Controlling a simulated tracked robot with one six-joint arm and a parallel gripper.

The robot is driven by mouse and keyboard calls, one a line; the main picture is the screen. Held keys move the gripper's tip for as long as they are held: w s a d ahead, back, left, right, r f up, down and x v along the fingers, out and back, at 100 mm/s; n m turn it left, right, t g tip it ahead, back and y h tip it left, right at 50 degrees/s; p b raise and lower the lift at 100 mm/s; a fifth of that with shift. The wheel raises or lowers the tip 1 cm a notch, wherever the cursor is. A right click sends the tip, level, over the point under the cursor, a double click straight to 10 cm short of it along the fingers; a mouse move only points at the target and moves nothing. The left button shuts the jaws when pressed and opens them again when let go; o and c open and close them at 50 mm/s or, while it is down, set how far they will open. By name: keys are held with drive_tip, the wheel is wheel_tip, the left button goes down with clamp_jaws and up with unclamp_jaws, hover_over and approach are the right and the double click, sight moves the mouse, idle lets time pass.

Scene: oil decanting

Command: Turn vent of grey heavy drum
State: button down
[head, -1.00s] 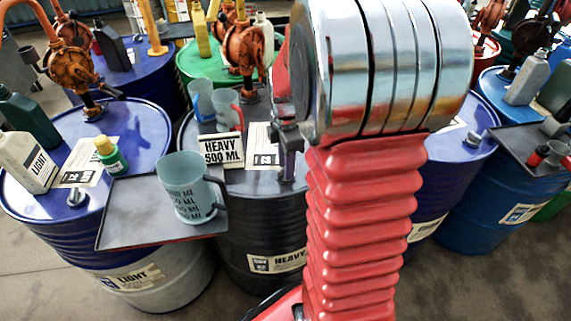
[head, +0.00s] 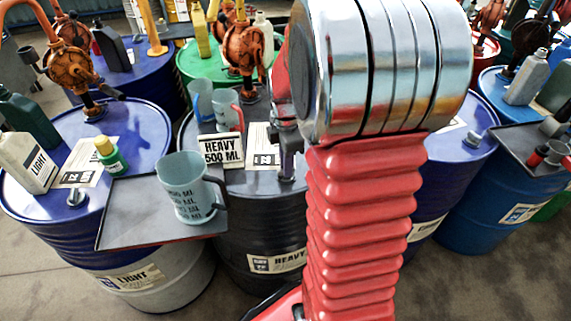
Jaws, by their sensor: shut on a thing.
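The grey heavy drum (head: 262,218) stands in the middle of the head view, with a HEAVY label on its side. My gripper (head: 287,170) points down at the drum's top, just left of my red arm. It is shut on the drum's vent. The vent is mostly hidden by the fingers, and its turn angle cannot be made out. A HEAVY 500 ML sign (head: 221,150) and a printed sheet (head: 262,148) are on the drum top, left of the gripper.
A grey measuring jug (head: 188,190) stands on a dark tray (head: 128,212) at the front left. More jugs (head: 226,108) and an orange pump (head: 243,48) are behind the gripper. Blue drums (head: 130,130) stand on both sides. My arm blocks the view at centre right.

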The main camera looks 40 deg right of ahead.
drive_tip(key=shift+w+m, duration=0.1)
drive_tip(key=shift+m, duration=0.3)
drive_tip(key=m, duration=0.3)
drive_tip(key=shift+m, duration=0.3)
drive_tip(key=m, duration=0.9)
drive_tip(key=shift+r+m, duration=0.1)
drive_tip(key=shift+m, duration=2.2)
drive_tip(key=c, duration=1.8)
unclamp_jaws()
drive_tip(key=shift+o, duration=0.2)
